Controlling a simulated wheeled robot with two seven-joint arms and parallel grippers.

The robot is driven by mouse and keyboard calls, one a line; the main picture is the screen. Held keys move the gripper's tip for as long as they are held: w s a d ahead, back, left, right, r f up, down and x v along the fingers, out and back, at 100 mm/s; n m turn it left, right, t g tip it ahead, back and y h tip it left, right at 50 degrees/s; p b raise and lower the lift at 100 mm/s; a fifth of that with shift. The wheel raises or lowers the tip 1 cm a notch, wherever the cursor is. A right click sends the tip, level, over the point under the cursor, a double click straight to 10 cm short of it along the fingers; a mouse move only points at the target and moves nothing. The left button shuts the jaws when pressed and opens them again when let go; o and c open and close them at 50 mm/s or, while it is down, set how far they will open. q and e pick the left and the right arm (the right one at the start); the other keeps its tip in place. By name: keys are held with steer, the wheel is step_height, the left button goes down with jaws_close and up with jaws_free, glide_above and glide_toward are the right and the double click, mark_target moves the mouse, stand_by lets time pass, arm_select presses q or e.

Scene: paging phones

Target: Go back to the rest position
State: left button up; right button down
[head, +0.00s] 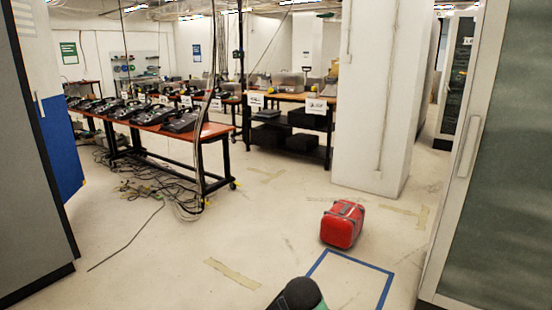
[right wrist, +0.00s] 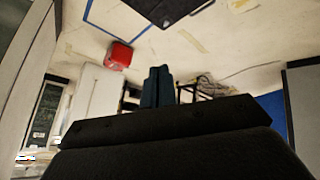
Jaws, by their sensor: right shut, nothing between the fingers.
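My right gripper (right wrist: 159,72) shows in the right wrist view. Its two dark fingers are side by side and touching, with nothing between them. The gripper is in open air, apart from any object. Its fingers do not show in the head view, where only a dark rounded part of my arm comes in at the bottom edge. My left gripper is not in view.
A red case (head: 342,224) stands on the floor beside a blue taped square (head: 352,277). Tables with phones (head: 185,133) stand at left, with loose cables below. A white pillar (head: 372,120) and a cabinet (head: 505,200) stand right.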

steer(key=s+d+f+m+g+y, duration=0.1)
steer(key=s+d, duration=0.2)
steer(key=s, duration=0.8)
steer(key=s+d+f+m+g+y, duration=0.15)
steer(key=s+d, duration=0.25)
steer(key=s, duration=0.7)
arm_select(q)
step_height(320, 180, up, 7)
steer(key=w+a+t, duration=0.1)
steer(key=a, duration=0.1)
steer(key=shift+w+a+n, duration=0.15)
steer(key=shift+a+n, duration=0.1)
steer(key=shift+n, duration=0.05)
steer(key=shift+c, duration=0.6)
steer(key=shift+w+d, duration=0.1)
arm_select(e)
steer(key=s+d+f+g, duration=0.1)
steer(key=s+f, duration=0.4)
steer(key=s, duration=0.4)
steer(key=s+d+f+g, duration=0.1)
steer(key=s+f+g, duration=0.1)
steer(key=s+f, duration=0.4)
steer(key=s+h, duration=0.1)
steer(key=s, duration=0.3)
steer(key=shift+d+f, duration=0.2)
steer(key=shift+d, duration=0.15)
